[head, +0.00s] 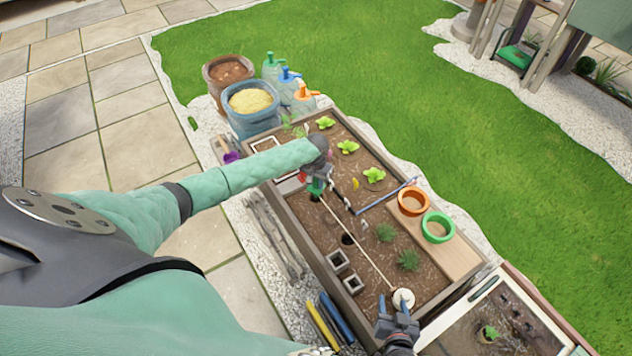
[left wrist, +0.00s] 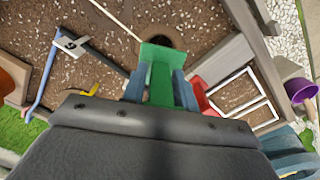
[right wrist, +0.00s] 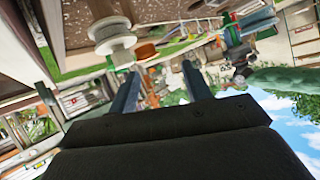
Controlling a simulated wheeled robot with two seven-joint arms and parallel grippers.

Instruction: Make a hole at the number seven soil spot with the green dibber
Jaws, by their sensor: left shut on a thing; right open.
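My left gripper (head: 316,186) is shut on the green dibber (left wrist: 160,78), over the left side of the planter's soil. The dibber's green top shows between the fingers in the left wrist view; its lower end is hidden. A dark round hole (left wrist: 161,37) in the soil lies just beyond it in that view. Another dark hole (head: 347,239) is nearer the planter's middle. I cannot make out which spot is number seven. My right gripper (head: 398,318) is open and empty near the planter's near end, by a white spool (head: 403,299), which also shows in the right wrist view (right wrist: 112,36).
A pale string runs across the soil from the spool toward my left gripper. A blue-handled tool (head: 384,196) lies across the planter (head: 318,258).

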